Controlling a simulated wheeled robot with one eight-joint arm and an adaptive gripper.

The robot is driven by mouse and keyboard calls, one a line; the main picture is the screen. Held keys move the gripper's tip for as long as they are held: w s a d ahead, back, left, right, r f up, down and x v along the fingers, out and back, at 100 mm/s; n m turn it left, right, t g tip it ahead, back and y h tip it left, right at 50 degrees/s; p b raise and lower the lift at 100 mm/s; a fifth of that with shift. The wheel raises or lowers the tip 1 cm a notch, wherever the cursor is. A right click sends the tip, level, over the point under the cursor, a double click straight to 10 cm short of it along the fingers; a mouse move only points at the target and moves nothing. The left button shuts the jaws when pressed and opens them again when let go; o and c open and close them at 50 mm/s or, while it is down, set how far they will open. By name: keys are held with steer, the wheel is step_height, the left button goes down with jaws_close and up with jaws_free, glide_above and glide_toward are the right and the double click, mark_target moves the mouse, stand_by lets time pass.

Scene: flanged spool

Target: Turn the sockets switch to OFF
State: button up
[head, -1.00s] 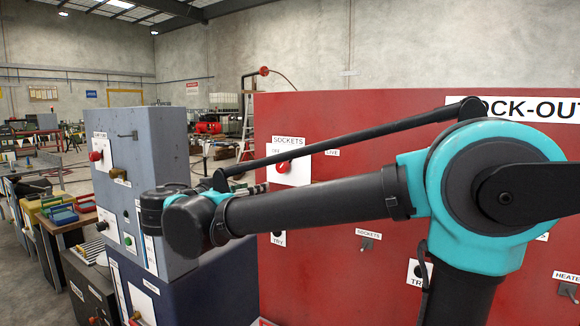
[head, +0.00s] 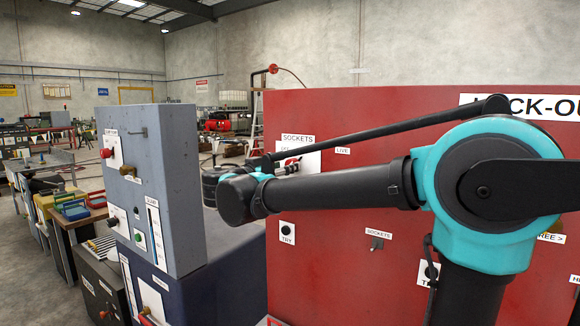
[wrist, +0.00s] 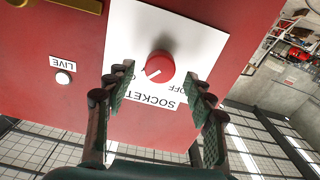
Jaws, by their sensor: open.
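The sockets switch is a round red knob (wrist: 160,67) on a white plate (wrist: 190,40) on a red panel. In the wrist view it appears upside down. A finger partly covers the other position's lettering. My gripper (wrist: 162,90) is open, its fingers spread either side of the knob in the picture; no contact shows. In the head view my gripper (head: 284,169) overlaps the plate (head: 312,160) and hides most of the knob.
A LIVE label and small white lamp (wrist: 63,78) sit beside the plate. Lower on the red panel (head: 340,275) are a TRY button (head: 287,230) and a small SOCKETS toggle (head: 377,243). A grey cabinet (head: 165,170) stands left of my arm.

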steer(key=shift+x, duration=1.75)
steer(key=shift+c, duration=0.6)
steer(key=c, duration=1)
steer(key=shift+c, duration=0.2)
